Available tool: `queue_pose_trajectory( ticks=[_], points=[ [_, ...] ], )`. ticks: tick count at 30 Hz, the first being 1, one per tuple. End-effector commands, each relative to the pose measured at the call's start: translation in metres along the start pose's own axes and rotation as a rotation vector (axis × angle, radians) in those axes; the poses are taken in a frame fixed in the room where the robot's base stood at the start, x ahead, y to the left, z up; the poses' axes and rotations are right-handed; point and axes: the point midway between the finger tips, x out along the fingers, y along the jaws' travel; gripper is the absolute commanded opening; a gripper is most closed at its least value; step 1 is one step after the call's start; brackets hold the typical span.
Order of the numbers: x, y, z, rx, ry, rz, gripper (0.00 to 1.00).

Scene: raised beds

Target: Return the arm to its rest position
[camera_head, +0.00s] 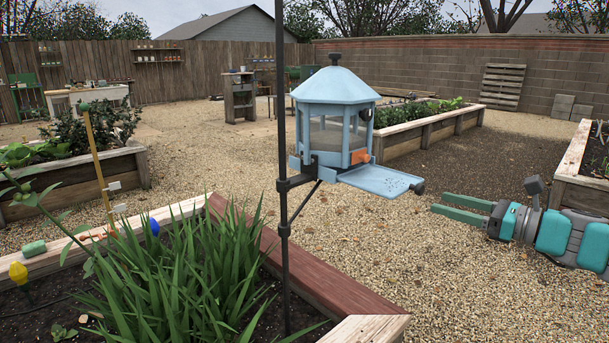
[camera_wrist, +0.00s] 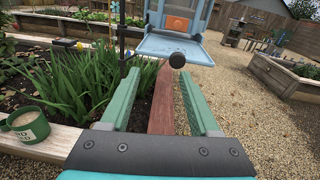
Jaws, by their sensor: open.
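My arm reaches in from the right edge of the head view, with teal and grey links. My gripper (camera_head: 438,201) points left above the gravel, and its two green fingers are apart with nothing between them. In the wrist view my gripper (camera_wrist: 158,73) is also open and empty, with the bed's reddish rail showing between the fingers. A light-blue bird feeder (camera_head: 334,85) hangs on a dark pole (camera_head: 284,205), left of my gripper and apart from it. Its tray (camera_head: 380,180) sticks out toward my gripper. The tray also shows ahead of the fingers in the wrist view (camera_wrist: 170,46).
A raised bed (camera_head: 310,272) with long-leaved plants stands at the front left. A green mug (camera_wrist: 25,125) sits on its edge. Another raised bed (camera_head: 580,192) is at the right, near my arm. Open gravel (camera_head: 380,245) lies between the feeder and my gripper.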

Motion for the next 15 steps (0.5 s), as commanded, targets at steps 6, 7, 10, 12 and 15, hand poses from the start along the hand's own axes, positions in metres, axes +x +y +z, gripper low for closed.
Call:
queue_pose_trajectory(
  ticks=[6, 7, 10, 12, 15],
  points=[
    [0.07, 0.118, -0.015, -0.313, 0.171, 0.291, 0.62],
    [0.076, 0.137, -0.02, -0.367, 0.195, 0.339, 0.62],
    [0.09, 0.203, -0.042, -0.562, 0.277, 0.519, 0.62],
    [0.089, 0.247, -0.061, -0.707, 0.331, 0.654, 0.62],
    [0.074, 0.305, -0.095, -0.928, 0.401, 0.873, 0.62]
  ],
)
